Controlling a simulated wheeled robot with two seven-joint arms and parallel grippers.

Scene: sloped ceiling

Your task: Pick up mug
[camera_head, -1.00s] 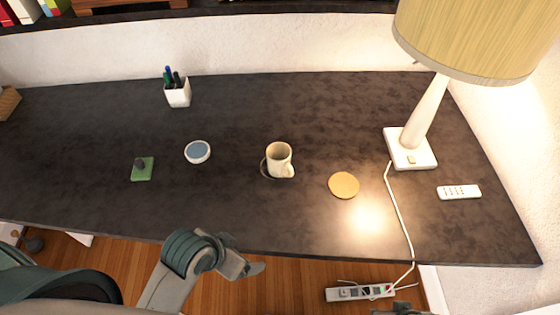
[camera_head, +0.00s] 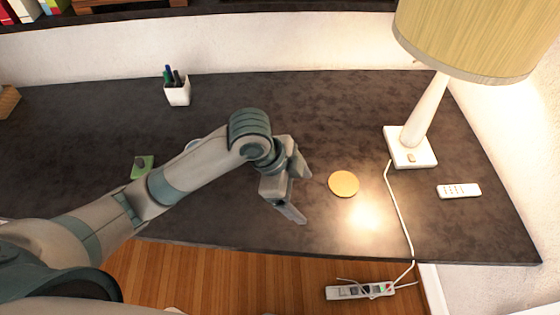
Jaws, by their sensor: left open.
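My left arm reaches in from the left across the dark desk. My left gripper (camera_head: 299,197) is open over the middle of the desk, its fingers pointing right and toward the front edge. The mug does not show; my left wrist and gripper cover the place where it stood in the earlier view. I cannot tell whether the fingers are around it or touching it. My right gripper is not in view.
An orange coaster (camera_head: 343,184) lies just right of the gripper. A lamp (camera_head: 411,147) and a remote (camera_head: 459,191) are farther right. A white pen cup (camera_head: 178,93) stands at the back. A green pad (camera_head: 142,166) lies left, beside my forearm.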

